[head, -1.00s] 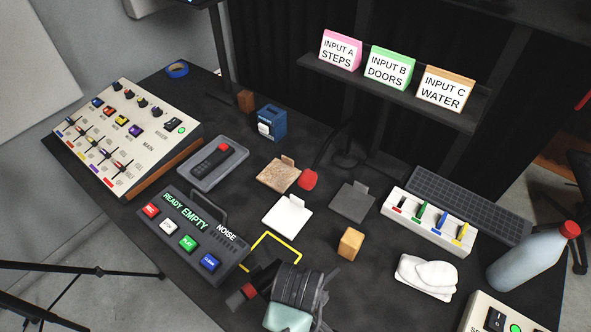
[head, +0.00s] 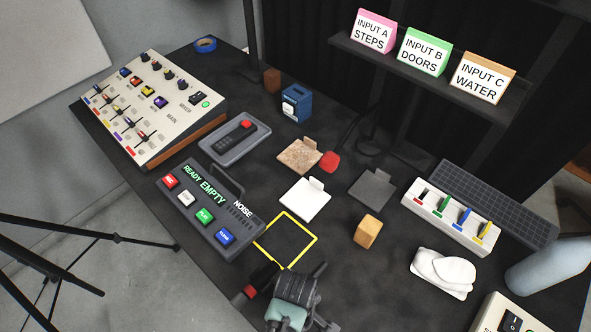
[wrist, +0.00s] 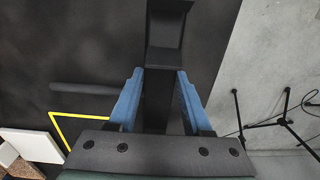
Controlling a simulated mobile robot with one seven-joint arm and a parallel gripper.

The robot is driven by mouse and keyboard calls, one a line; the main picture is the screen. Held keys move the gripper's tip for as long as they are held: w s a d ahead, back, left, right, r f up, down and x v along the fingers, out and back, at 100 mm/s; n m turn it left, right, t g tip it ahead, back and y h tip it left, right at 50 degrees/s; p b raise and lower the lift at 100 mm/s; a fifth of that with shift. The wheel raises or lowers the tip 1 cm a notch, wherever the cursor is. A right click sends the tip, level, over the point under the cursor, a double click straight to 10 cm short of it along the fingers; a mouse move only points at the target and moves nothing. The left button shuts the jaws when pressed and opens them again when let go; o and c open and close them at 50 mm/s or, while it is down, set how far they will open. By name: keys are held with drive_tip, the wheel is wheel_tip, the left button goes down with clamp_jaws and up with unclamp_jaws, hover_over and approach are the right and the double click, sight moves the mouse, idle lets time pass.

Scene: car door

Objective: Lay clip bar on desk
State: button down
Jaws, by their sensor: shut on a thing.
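The clip bar (wrist: 157,100) is a dark bar between the blue fingers of my gripper (wrist: 160,72) in the wrist view. A dark box-like part (wrist: 166,35) stands at its far end at the top of the picture. My gripper is shut on it. In the head view my gripper (head: 293,290) is at the lower middle, over the front part of the dark desk (head: 330,265), close below the yellow outlined square (head: 317,238). The fingers and the bar are hard to make out there. I cannot tell whether the bar touches the desk.
The yellow square is empty. A console with coloured buttons (head: 195,212) is at its left, a white tile (head: 303,205) above it and a wooden block (head: 368,231) to its right. A white folded cloth (head: 442,272) lies further right. Tripod legs (head: 117,238) stand beyond the desk edge.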

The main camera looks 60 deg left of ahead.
drive_tip(key=shift+c, duration=1.7)
unclamp_jaws()
drive_tip(key=shift+f, duration=0.1)
wheel_tip(320, 180, up, 12)
drive_tip(key=p, duration=0.1)
